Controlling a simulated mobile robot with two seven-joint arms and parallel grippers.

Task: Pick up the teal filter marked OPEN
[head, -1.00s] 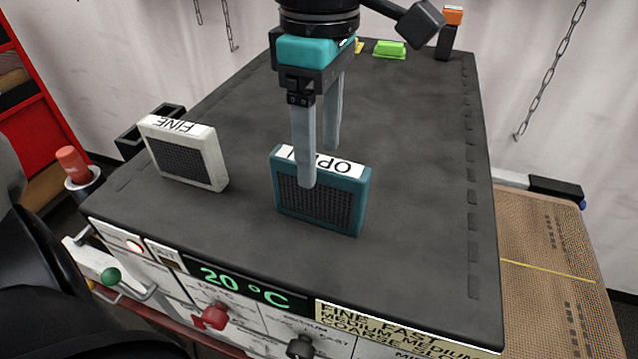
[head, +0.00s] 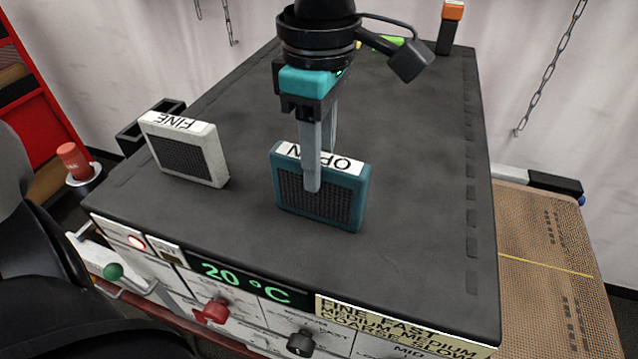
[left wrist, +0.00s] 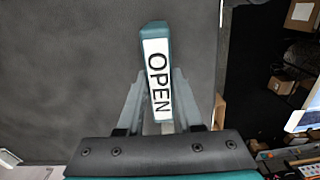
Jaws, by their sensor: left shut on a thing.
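The teal filter (head: 345,200) marked OPEN stands upright on the dark top of the machine, its dark mesh face toward me. My left gripper (head: 318,180) comes down over it from above, one finger in front of the mesh and the other behind, and is shut on it. In the left wrist view the filter (left wrist: 155,45) shows its OPEN label between the two fingers. The filter's bottom edge appears to rest on the surface. My right gripper is not in view.
A white filter (head: 190,160) marked FINE stands to the left. The machine top (head: 420,200) is clear to the right. A green thing and an orange-topped black post (head: 449,28) are at the back. A front panel reads 20 °C (head: 240,282). A brown perforated surface (head: 555,250) lies to the right.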

